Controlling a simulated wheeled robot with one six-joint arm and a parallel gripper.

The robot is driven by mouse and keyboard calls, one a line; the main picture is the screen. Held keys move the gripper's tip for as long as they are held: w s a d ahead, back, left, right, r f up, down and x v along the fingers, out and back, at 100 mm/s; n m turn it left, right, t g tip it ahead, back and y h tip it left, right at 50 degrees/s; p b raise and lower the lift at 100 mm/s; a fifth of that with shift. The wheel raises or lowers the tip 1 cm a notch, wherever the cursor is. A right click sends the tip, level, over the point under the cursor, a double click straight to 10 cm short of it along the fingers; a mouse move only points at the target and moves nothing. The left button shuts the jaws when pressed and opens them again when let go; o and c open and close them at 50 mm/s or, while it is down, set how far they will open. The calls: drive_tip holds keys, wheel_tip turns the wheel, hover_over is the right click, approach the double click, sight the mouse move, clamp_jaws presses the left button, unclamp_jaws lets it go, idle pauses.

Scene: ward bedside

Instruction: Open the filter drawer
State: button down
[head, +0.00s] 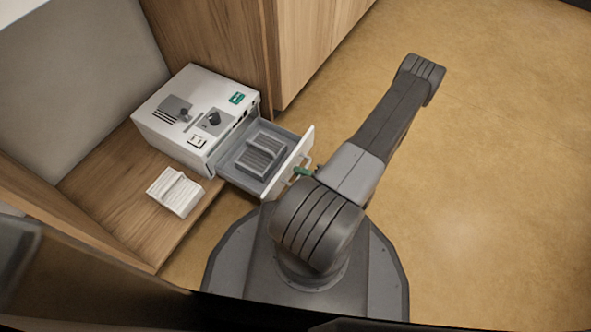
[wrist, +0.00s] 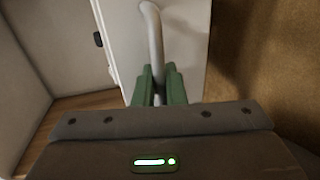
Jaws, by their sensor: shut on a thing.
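The filter drawer (head: 228,177) is pulled well out of the white machine (head: 172,126) in the head view. A dark grey ridged filter (head: 260,155) sits inside it. The drawer's white front also fills the middle of the wrist view (wrist: 188,45). Its light grey bar handle (wrist: 152,28) runs down between the green fingers of my gripper (wrist: 159,88). The gripper is shut on the handle. In the head view my gripper (head: 302,171) shows only as a bit of green at the drawer front, the rest hidden by my arm.
A white ridged filter (head: 175,192) lies on the wooden shelf (head: 118,180) in front of the machine. A wooden cabinet (head: 310,40) stands behind the drawer. The floor (head: 490,170) to the right is clear.

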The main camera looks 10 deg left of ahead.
drive_tip(key=shift+d, duration=0.1)
drive_tip(key=c, duration=1.6)
unclamp_jaws()
drive_tip(key=shift+c, duration=0.2)
drive_tip(key=p+v, duration=0.3)
drive_tip(key=v, duration=1)
drive_tip(key=shift+s+d+p, duration=0.15)
drive_tip(key=shift+d+p, duration=0.25)
drive_tip(key=shift+b+x, duration=1.9)
drive_tip(key=shift+x, duration=5.05)
drive_tip(key=shift+r, duration=0.2)
